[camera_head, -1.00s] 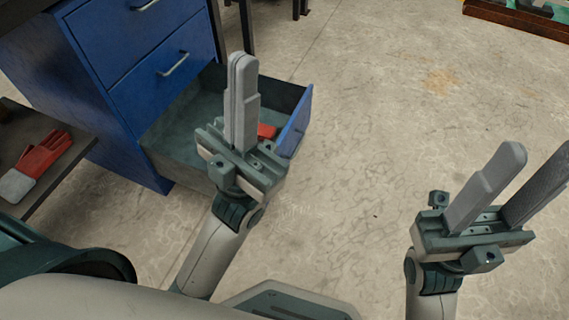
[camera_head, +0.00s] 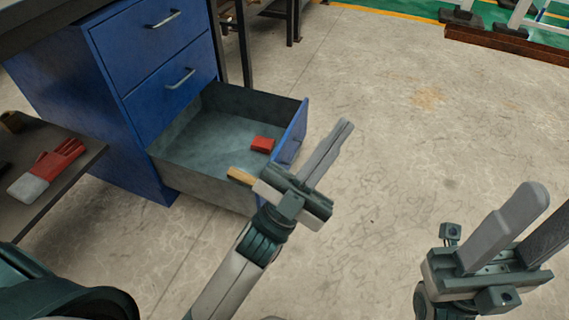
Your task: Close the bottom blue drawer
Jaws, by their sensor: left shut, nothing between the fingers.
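The blue cabinet (camera_head: 117,128) stands at the left with its bottom drawer (camera_head: 222,179) pulled well out. The drawer's blue front (camera_head: 291,133) faces right. A red block (camera_head: 262,144) lies inside the drawer, and a yellow-tan piece (camera_head: 241,175) shows at its near edge, partly hidden by my gripper. My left gripper (camera_head: 341,130) is shut and empty. Its fingers point up and right, just outside the drawer front in the picture; I cannot tell whether they touch it. My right gripper (camera_head: 545,212) is open and empty at the lower right, away from the cabinet.
Two closed drawers with metal handles (camera_head: 180,79) sit above the open one. A red and grey glove (camera_head: 47,167) lies on a dark shelf (camera_head: 62,190) at the left. Dark table legs (camera_head: 243,45) stand behind. The concrete floor (camera_head: 400,150) right of the drawer is clear.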

